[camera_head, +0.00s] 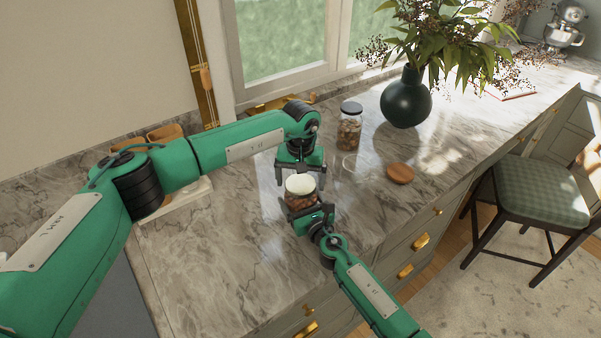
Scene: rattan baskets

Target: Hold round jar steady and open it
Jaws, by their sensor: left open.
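The round jar has a white lid (300,184) and brown contents in its body (302,201). It stands upright on the marble counter. My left gripper (300,178) points down from above, open, with one finger on each side of the lid and a gap to it. My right gripper (305,206) reaches in low from the front, its fingers around the jar's body. It appears shut on the jar, though the contact is partly hidden.
A taller jar with a black lid (349,126) stands behind to the right. A round wooden disc (400,173) lies on the counter (210,255). A dark green vase (406,99) with branches stands further back. The front-left counter is clear. A chair (540,190) is at right.

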